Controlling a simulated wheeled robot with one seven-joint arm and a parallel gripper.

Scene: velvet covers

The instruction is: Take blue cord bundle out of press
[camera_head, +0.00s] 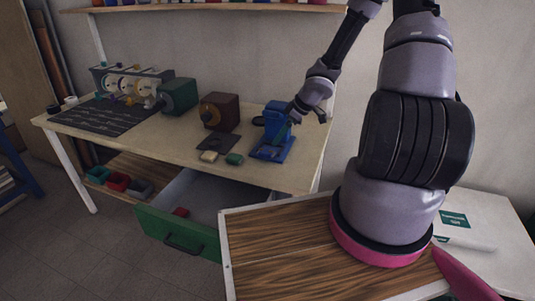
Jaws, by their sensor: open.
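A blue device that looks like the press (278,108) stands on a flat blue base near the right end of the workbench. I cannot pick out a blue cord bundle; it may be hidden in the press or too small to tell from its blue body. My gripper (306,115) is open at the upper right side of the press, its dark fingers pointing down. One finger overlaps the press in the picture; I cannot tell whether it touches. Nothing shows between the fingers.
A dark red box (220,108) and a green box (179,95) stand left of the press on the workbench (165,137). A green-fronted drawer (175,234) is open below, holding a small red item (181,211).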

